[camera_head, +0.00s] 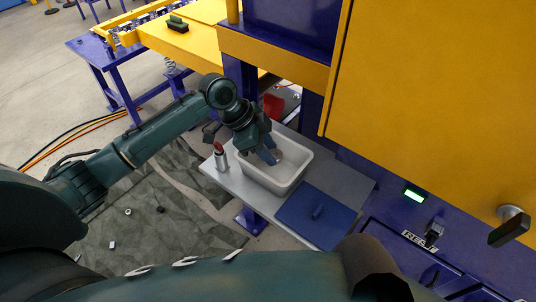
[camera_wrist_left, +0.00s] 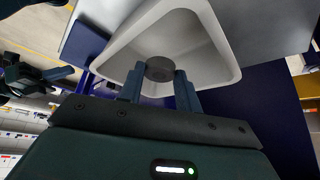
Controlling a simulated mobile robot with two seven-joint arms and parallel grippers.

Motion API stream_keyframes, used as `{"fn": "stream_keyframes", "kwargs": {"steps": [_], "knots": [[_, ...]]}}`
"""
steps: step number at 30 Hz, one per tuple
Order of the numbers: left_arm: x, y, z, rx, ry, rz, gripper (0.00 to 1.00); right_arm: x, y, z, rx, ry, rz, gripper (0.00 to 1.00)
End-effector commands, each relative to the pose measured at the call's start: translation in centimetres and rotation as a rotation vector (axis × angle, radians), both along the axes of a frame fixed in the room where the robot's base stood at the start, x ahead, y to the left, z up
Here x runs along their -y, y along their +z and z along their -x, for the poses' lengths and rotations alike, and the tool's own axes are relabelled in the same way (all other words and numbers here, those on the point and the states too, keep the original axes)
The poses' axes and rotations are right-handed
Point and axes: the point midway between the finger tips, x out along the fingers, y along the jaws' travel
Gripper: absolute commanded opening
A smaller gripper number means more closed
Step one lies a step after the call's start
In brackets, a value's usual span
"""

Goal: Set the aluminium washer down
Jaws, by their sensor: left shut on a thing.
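The aluminium washer (camera_wrist_left: 160,68), a thick grey disc, sits between the two blue fingers of my left gripper (camera_wrist_left: 159,88) in the left wrist view. In the head view my left gripper (camera_head: 270,155) reaches down at the white tray (camera_head: 280,187), and the washer (camera_head: 277,155) shows partly beside its fingers. The gripper is shut on the washer, over the tray's opening. I cannot tell whether the washer touches the tray floor. A dark part with a blue tip at the left of the wrist view looks like my right gripper (camera_wrist_left: 50,75); its jaws are unclear.
The tray stands on a grey shelf (camera_head: 240,189). A red-topped marker-like item (camera_head: 221,158) stands at its left, and a blue lid-like plate (camera_head: 312,215) lies at its right. Yellow and blue machine panels (camera_head: 430,100) rise behind and to the right.

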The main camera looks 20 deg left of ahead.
Motion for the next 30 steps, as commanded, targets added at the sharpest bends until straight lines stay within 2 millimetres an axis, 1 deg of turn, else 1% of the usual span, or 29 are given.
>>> {"fn": "stream_keyframes", "kwargs": {"steps": [1,3,5,12,24,27,28,30], "knots": [[0.0,-1.1,0.0,-0.004,0.002,0.000,0.12,0.0,0.0,-0.1,0.001,-0.002,-0.002,0.00],[0.0,-2.0,0.0,-0.003,0.002,0.000,0.12,0.1,0.0,-0.2,0.003,-0.005,-0.003,0.00],[0.0,-2.4,0.0,-0.001,0.002,0.000,0.12,0.1,0.0,-0.2,0.004,-0.008,-0.005,0.00],[0.0,-2.4,0.0,0.000,0.001,0.000,0.12,0.1,0.2,-0.4,0.007,-0.014,-0.010,0.00],[0.0,-3.5,0.0,-0.001,0.001,-0.001,0.12,0.0,0.1,-0.4,0.008,-0.013,-0.012,0.00],[0.0,-3.5,0.0,0.001,0.000,0.000,0.12,0.1,0.1,-0.4,0.008,-0.011,-0.010,0.00],[0.0,-3.5,0.0,0.001,0.000,0.000,0.36,0.1,0.1,-0.4,0.008,-0.010,-0.009,0.00],[0.0,-3.5,0.0,0.000,0.001,0.000,0.42,0.1,0.1,-0.4,0.008,-0.009,-0.009,0.00]]}}
